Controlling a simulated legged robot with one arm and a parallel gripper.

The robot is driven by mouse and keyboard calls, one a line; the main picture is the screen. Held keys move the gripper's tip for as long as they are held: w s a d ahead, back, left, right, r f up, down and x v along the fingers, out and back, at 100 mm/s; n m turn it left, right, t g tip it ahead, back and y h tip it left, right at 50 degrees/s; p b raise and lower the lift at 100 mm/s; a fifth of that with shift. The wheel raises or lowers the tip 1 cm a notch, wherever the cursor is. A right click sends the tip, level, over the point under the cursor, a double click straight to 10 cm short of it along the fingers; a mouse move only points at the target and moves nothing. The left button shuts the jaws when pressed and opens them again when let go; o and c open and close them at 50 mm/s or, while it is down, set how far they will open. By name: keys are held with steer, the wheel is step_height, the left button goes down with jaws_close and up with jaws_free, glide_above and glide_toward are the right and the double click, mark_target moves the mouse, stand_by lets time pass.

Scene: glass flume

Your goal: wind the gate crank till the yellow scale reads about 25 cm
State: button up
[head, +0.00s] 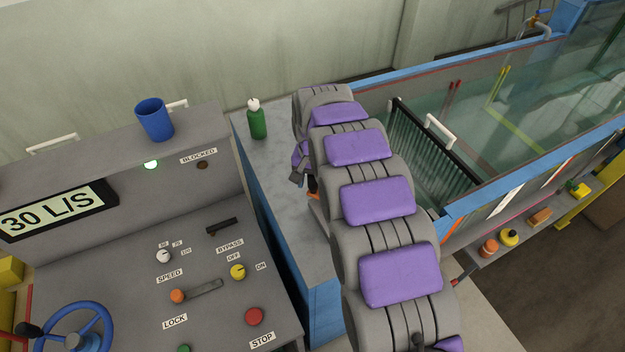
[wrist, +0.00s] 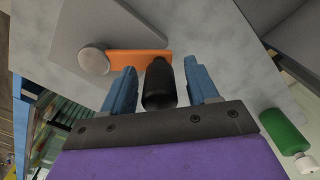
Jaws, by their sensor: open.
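The gate crank shows in the wrist view: an orange crank arm (wrist: 138,62) runs from a round pale hub (wrist: 93,61) to a black handle (wrist: 159,84). My gripper (wrist: 160,70) is open, with one blue finger on each side of the black handle. Whether either finger touches it I cannot tell. In the head view my arm hides most of the crank; a bit of orange shows beside my gripper (head: 300,172). A yellow upright strip (head: 498,87) stands in the glass flume (head: 560,95); I cannot read any marks on it.
A green bottle (head: 257,121) stands on the grey top behind the crank; it also shows in the wrist view (wrist: 284,132). The control desk with a blue cup (head: 154,119) and a "30 L/S" display (head: 55,208) is left. A dark rack (head: 425,150) stands in the flume.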

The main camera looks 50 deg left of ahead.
step_height(320, 180, up, 17)
steer(key=shift+p, duration=0.4)
stand_by(0.5)
steer(key=shift+w+a+r, duration=0.1)
stand_by(0.4)
